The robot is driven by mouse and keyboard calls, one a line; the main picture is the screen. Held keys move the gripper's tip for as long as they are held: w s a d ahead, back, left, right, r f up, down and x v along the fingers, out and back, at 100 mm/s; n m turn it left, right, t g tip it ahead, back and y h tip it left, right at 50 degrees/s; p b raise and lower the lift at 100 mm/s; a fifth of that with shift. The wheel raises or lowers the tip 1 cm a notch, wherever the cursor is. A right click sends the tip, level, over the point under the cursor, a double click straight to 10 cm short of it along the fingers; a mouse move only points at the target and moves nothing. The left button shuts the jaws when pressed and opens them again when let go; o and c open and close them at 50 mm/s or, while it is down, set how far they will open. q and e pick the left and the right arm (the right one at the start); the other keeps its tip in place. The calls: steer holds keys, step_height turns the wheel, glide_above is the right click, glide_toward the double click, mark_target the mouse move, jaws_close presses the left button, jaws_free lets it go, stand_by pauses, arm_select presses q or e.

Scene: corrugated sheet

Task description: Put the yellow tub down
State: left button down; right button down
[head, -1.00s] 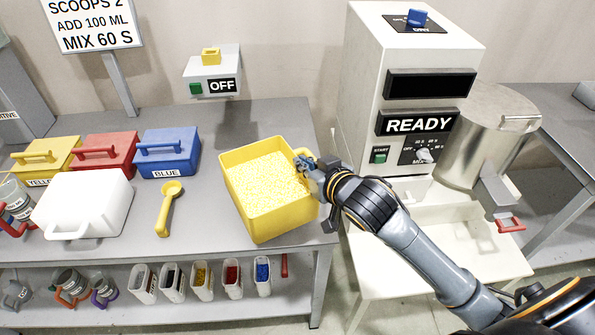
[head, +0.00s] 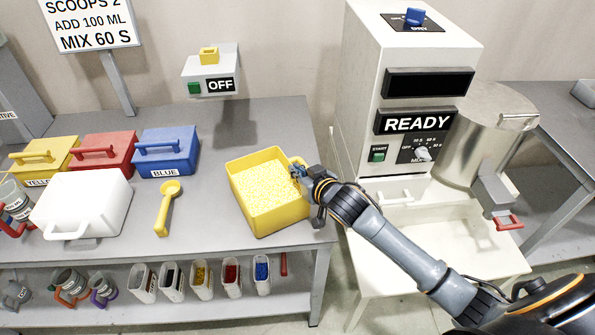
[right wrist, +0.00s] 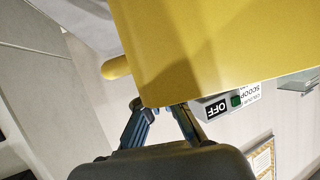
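The yellow tub (head: 288,219) is open-topped and filled with yellow granules. It is at the right end of the grey table (head: 219,216), near the front edge, and looks nearly level. I cannot tell whether its base touches the tabletop. My right gripper (head: 298,172) is at the tub's right side and appears shut on its rim or handle; the exact grip is partly hidden. In the right wrist view the tub's yellow wall (right wrist: 215,50) fills the top, with the fingers (right wrist: 163,118) against its lower edge. My left gripper is not in view.
A yellow scoop (head: 166,208) and a white lidded box (head: 85,205) lie to the left. Yellow, red and blue boxes (head: 167,155) stand behind them. The machine marked READY (head: 400,90) stands right of the table. The tabletop behind the tub is clear.

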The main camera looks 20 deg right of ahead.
steer(key=shift+r, duration=0.15)
steer(key=c, duration=2)
jaws_free()
steer(key=shift+f, duration=0.35)
steer(key=o, duration=0.5)
steer(key=shift+s+r, duration=0.1)
steer(key=shift+s+r, duration=0.1)
steer(key=v, duration=1.2)
steer(key=shift+b, duration=0.35)
